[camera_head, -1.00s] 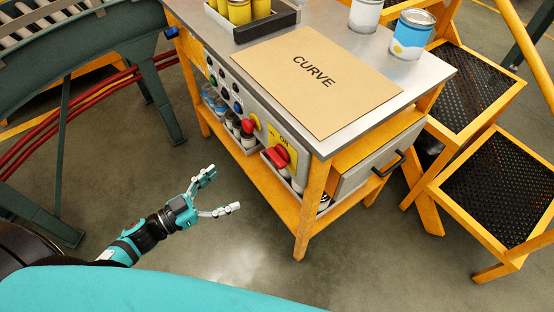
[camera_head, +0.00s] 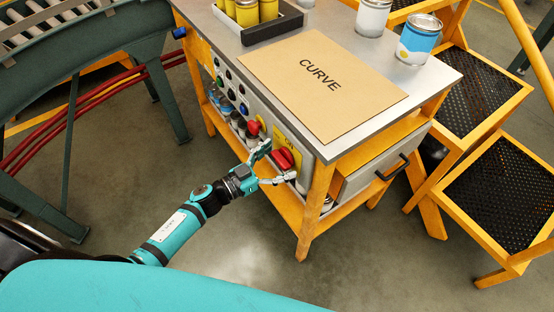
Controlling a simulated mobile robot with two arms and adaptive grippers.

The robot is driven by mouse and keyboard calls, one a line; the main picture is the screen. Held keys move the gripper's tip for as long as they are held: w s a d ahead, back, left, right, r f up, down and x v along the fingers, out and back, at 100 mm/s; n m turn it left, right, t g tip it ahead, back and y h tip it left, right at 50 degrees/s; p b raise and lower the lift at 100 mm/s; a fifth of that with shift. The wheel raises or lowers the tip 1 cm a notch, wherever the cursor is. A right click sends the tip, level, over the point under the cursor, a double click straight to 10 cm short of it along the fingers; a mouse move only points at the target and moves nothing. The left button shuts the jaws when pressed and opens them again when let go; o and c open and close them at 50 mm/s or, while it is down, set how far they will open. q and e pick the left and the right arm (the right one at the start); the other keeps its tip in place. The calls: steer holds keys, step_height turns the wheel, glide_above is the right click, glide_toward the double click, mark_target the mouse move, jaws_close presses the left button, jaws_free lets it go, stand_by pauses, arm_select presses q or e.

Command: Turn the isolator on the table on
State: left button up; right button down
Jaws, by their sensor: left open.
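The isolator is a red rotary handle (camera_head: 284,159) on a yellow plate (camera_head: 287,138), on the front panel of the table, near its right corner. The handle looks tilted; its exact setting is too small to tell. My left gripper (camera_head: 276,165) is open, with its fingers right at the handle, one above left and one below it. I cannot tell whether the fingers touch it. The lower finger and the gripper cover part of the panel. My right gripper is not in view.
The table (camera_head: 437,72) carries a brown CURVE board (camera_head: 322,95), paint cans (camera_head: 418,40) and a black tray (camera_head: 290,20) of yellow cylinders. Buttons and a red knob (camera_head: 253,129) sit left of the isolator. Yellow steps (camera_head: 484,195) stand right, a conveyor (camera_head: 60,65) left. The front floor is clear.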

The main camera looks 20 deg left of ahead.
arm_select(q)
steer(key=c, duration=1.2)
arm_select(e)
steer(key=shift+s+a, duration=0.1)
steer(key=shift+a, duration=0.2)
arm_select(q)
steer(key=shift+o, duration=0.2)
steer(key=m, duration=0.3)
steer(key=shift+m, duration=0.4)
steer(key=m, duration=0.2)
steer(key=m+b, duration=0.1)
steer(key=m, duration=0.1)
steer(key=shift+s+d+f+m, duration=0.1)
steer(key=shift+f+m, duration=0.05)
steer(key=shift+m, duration=0.15)
steer(key=m+b, duration=0.2)
steer(key=m, duration=0.3)
steer(key=shift+s+f, duration=0.1)
steer(key=shift+f, duration=0.05)
steer(key=m+b, duration=0.1)
steer(key=m, duration=0.3)
steer(key=shift+d, duration=0.1)
steer(key=shift+m+b, duration=0.3)
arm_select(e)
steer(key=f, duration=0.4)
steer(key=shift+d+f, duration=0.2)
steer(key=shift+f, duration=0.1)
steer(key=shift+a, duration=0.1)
